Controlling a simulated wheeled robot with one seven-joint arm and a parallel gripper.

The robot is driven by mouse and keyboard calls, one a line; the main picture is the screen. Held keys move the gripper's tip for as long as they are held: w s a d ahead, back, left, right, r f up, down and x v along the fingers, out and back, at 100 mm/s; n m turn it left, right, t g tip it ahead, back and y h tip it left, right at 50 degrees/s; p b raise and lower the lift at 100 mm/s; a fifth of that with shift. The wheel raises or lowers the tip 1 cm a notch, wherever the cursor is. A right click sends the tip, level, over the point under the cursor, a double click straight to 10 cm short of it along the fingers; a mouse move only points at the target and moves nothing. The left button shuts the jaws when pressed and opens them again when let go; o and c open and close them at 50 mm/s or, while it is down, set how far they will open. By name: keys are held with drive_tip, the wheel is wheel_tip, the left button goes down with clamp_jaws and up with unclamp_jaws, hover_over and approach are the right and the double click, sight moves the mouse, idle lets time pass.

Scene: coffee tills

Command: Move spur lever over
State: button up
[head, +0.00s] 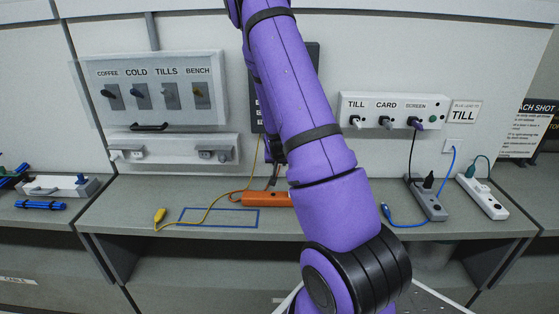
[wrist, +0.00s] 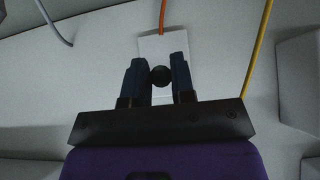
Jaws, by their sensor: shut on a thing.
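The spur lever (wrist: 160,76) shows in the wrist view as a dark round knob in front of a white wall plate (wrist: 152,46). An orange cable (wrist: 163,14) runs from the plate's far edge. My gripper (wrist: 159,64) has one finger on each side of the knob and is shut on it. The fingers hide part of the plate, and which way the lever is set cannot be told. In the head view my purple arm covers the lever and plate, and the gripper is mostly hidden behind it.
A panel (head: 148,57) with several labelled levers is on the wall at left. An orange power strip (head: 266,198) lies on the counter behind my arm. A yellow cable (head: 208,212) crosses a blue outline. Plugged sockets (head: 394,102) and power strips (head: 428,201) are at right.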

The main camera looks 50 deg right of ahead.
drive_tip(key=shift+f, duration=0.85)
